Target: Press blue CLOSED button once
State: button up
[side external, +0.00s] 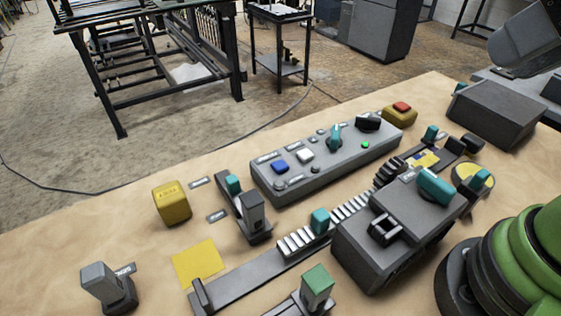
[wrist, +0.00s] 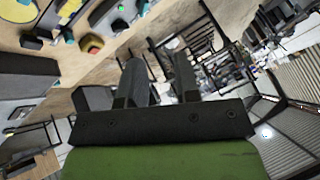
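The small labels by the buttons are too small to read. My gripper (wrist: 159,75) shows in the wrist view with its two dark fingers apart and nothing between them. It is away from the panel, with room background beyond the fingertips. I cannot make out the blue button in the wrist view, and the fingers are not clearly seen in the side view.
The panel also carries a teal knob (side external: 334,138), a black knob (side external: 368,122) and a green light (side external: 365,145). A yellow box with a red button (side external: 400,108) stands behind its right end. A yellow block (side external: 171,203), a toothed rail (side external: 325,225) and a grey housing (side external: 395,235) surround it.

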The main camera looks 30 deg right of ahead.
grip_shut()
dwell(1.3)
